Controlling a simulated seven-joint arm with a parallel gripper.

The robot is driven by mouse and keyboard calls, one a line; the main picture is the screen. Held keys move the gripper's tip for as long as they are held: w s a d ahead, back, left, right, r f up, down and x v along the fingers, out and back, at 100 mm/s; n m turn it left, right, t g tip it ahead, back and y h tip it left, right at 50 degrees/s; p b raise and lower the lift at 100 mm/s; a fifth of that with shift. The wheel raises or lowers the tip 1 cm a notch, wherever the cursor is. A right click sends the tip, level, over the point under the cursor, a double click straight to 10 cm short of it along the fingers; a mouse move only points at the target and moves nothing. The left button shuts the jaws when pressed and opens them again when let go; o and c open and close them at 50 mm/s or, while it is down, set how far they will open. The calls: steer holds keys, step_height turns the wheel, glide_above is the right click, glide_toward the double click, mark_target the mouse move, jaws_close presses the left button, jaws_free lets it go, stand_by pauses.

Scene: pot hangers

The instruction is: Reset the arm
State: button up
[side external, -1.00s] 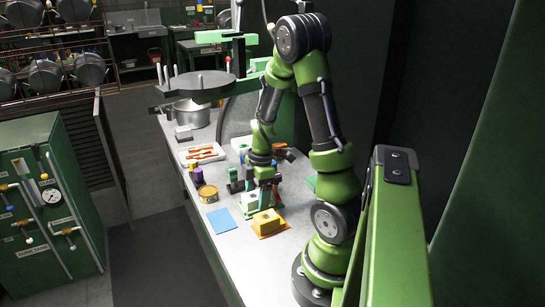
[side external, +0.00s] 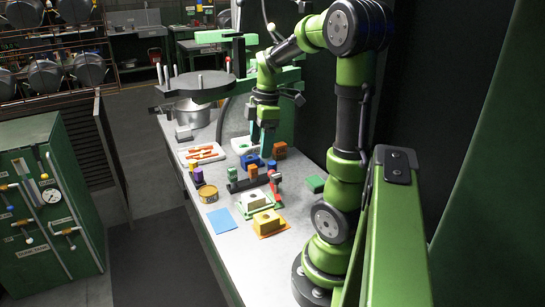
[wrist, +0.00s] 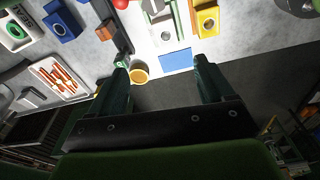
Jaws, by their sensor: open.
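My gripper (side external: 264,138) is open and hangs over the back part of the bench, above the blue block (side external: 251,161). Its two fingers also show in the wrist view (wrist: 162,88), spread wide apart with nothing held between them. My arm is raised and folded back, with the elbow high at the right. In the side view I cannot tell the exact gap between the fingertips and the objects below.
The bench (side external: 222,262) holds a yellow block (side external: 264,222), a white-and-green block (side external: 230,205), a blue sheet (side external: 222,220), a yellow can (side external: 207,194), a white tray (side external: 201,154) and a metal pot (side external: 191,113). A round dark plate (side external: 199,87) stands above the pot.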

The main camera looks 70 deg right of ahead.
steer(key=a+r+m+t, duration=0.1)
steer(key=a+m, duration=0.3)
steer(key=a, duration=0.4)
steer(key=a+r+m+t, duration=0.2)
steer(key=a+m+t, duration=0.1)
steer(key=a, duration=0.6)
steer(key=a+r+m+t+y, duration=0.1)
steer(key=a+m, duration=0.3)
steer(key=a, duration=0.4)
steer(key=shift+w+a+r+m+t, duration=0.3)
steer(key=shift+r+t, duration=0.2)
steer(key=shift+r, duration=0.25)
